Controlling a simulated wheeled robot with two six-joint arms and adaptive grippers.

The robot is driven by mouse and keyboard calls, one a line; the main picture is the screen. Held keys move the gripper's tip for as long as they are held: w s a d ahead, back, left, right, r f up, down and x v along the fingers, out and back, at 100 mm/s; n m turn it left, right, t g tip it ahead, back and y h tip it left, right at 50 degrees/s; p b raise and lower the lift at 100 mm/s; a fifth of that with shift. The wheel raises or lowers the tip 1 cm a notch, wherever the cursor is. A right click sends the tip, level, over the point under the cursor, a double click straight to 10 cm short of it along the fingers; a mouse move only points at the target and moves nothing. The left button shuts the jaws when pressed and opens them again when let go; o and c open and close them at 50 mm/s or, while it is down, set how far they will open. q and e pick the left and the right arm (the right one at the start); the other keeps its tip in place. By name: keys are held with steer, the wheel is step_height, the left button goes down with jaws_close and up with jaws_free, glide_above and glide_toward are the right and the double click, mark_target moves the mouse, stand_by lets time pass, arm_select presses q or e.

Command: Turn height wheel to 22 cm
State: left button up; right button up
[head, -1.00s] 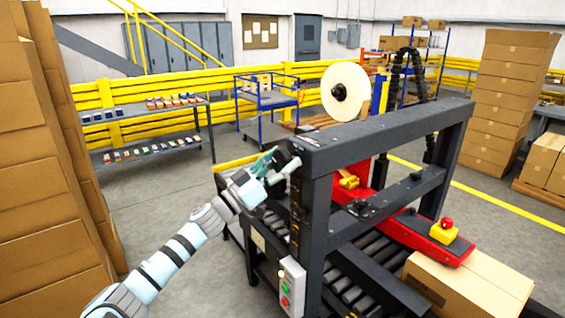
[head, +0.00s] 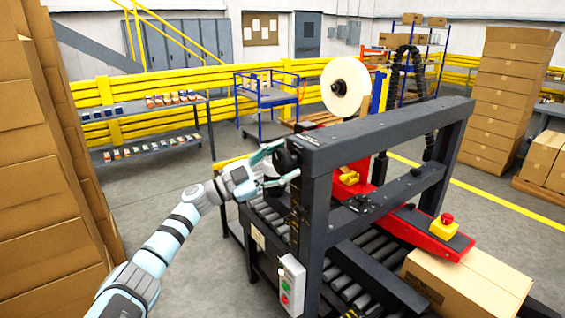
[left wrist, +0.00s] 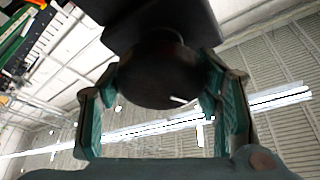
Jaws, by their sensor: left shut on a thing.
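The height wheel (head: 286,160) is a dark round knob on the upper left end of the grey machine frame (head: 380,135). My left gripper (head: 281,163) is at the wheel, one teal finger above it and one below. The left wrist view shows the wheel (left wrist: 160,78) close up between the two fingers, with a short white mark on its face. The gripper is shut on the wheel. No height reading is legible. My right gripper is not in view.
A control box with buttons (head: 291,283) hangs below the wheel on the machine's side. A cardboard box (head: 468,283) lies on the rollers (head: 352,283) at right. Tall carton stacks (head: 45,170) stand at far left. Open floor (head: 185,265) lies around my left arm.

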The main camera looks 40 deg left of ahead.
arm_select(q)
steer(key=m+g, duration=0.1)
steer(key=m, duration=0.2)
steer(key=m+g+h, duration=0.1)
steer(key=m, duration=0.2)
steer(key=shift+g, duration=0.3)
steer(key=shift+m, duration=0.3)
steer(key=o, duration=1.2)
steer(key=v, duration=1.2)
